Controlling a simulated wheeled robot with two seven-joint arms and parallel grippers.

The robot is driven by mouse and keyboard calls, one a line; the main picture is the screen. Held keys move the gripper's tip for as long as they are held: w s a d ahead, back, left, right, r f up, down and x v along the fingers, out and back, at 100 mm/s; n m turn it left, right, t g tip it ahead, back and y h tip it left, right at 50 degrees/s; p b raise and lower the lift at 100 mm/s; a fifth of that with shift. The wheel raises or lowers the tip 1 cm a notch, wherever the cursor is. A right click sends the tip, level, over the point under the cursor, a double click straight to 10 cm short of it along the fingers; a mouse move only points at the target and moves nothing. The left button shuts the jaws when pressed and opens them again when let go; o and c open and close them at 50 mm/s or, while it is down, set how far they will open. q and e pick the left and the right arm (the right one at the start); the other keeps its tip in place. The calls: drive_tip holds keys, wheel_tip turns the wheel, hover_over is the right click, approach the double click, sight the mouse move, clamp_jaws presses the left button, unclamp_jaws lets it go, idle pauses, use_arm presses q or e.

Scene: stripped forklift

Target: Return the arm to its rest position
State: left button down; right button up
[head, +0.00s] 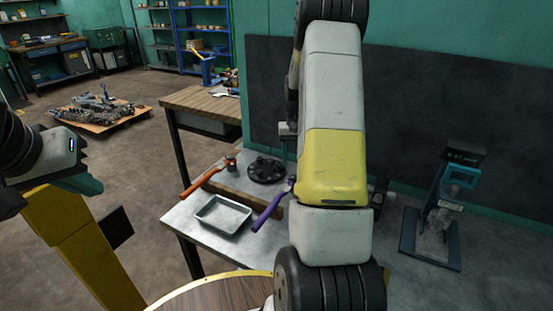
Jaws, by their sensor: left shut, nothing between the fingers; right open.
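My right arm (335,150), with white and yellow links and black joints, fills the middle of the head view. It runs from the bottom edge to the top edge, raised in front of the metal bench (186,220). Its gripper cannot be made out. My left arm (40,155) comes in at the left edge as a grey link with a black joint. Its fingers cannot be made out either.
A wood-topped table (205,102) stands behind.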

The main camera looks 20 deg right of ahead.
drive_tip(key=shift+r, duration=0.9)
drive_tip(key=s+a+r+n+t+y, duration=0.1)
drive_tip(key=s+a+r+n+t, duration=0.2)
drive_tip(key=s+a+r, duration=1.4)
wheel_tip(320, 180, up, 4)
drive_tip(key=shift+a+f+t+y, duration=0.15)
drive_tip(key=shift+f+t+y, duration=0.15)
drive_tip(key=shift+t, duration=0.6)
drive_tip(key=shift+n+t+y, duration=0.3)
drive_tip(key=shift+n+t, duration=0.3)
drive_tip(key=shift+t, duration=0.1)
drive_tip(key=s+a, duration=0.1)
drive_tip(key=s, duration=0.2)
drive_tip(key=s+a, duration=0.1)
drive_tip(key=s, duration=0.1)
drive_tip(key=s+a, duration=0.2)
drive_tip(key=s, duration=0.1)
drive_tip(key=shift+s+r, duration=0.2)
drive_tip(key=shift+s, duration=0.15)
drive_tip(key=shift+c, duration=0.2)
